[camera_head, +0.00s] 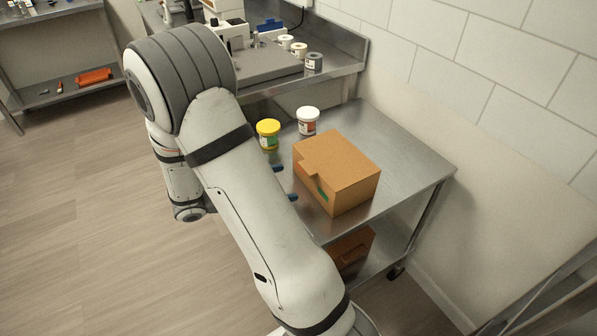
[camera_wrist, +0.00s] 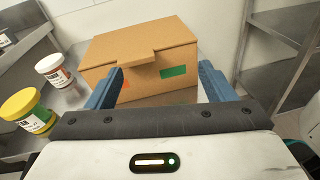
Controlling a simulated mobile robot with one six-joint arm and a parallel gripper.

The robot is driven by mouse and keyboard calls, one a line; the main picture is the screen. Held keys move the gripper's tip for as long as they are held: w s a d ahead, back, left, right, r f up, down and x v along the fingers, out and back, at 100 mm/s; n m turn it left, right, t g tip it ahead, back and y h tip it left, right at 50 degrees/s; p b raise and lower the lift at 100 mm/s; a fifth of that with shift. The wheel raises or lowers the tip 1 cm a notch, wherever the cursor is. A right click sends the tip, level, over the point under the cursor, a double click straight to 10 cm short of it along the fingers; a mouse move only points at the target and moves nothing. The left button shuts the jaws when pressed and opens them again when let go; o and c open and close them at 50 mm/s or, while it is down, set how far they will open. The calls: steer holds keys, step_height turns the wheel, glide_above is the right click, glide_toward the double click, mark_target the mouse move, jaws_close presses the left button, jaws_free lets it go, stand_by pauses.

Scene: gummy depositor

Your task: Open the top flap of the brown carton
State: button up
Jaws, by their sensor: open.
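The brown carton (camera_head: 337,172) stands on a steel table, its top flap (camera_head: 340,158) lying closed. In the wrist view the carton (camera_wrist: 150,86) is straight ahead, with a tab of the flap (camera_wrist: 140,60) hanging over its front face. A green label (camera_wrist: 173,72) and a partly hidden orange mark show on that face. My gripper (camera_wrist: 157,85) is open and empty, its blue fingers spread in front of the carton's front face. In the head view my arm hides most of the gripper; only the blue fingertips (camera_head: 285,183) show, just left of the carton.
A yellow-lidded jar (camera_head: 268,134) and a white-lidded jar (camera_head: 308,121) stand behind the carton on the steel table (camera_head: 408,158). A tiled wall is at the right. Another brown box (camera_head: 352,250) sits on the lower shelf. Bare tabletop lies right of the carton.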

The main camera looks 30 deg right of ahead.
mark_target(304, 169)
steer(key=d+n, duration=0.1)
steer(key=d, duration=0.1)
steer(key=w+d+f+t+h, duration=0.1)
steer(key=d, duration=0.2)
steer(key=w+d+f+n+t+h, duration=0.1)
steer(key=d, duration=0.1)
steer(key=shift+w+d+n, duration=0.1)
steer(key=shift+d+n, duration=0.1)
steer(key=shift+n, duration=0.1)
steer(key=shift+c, duration=0.6)
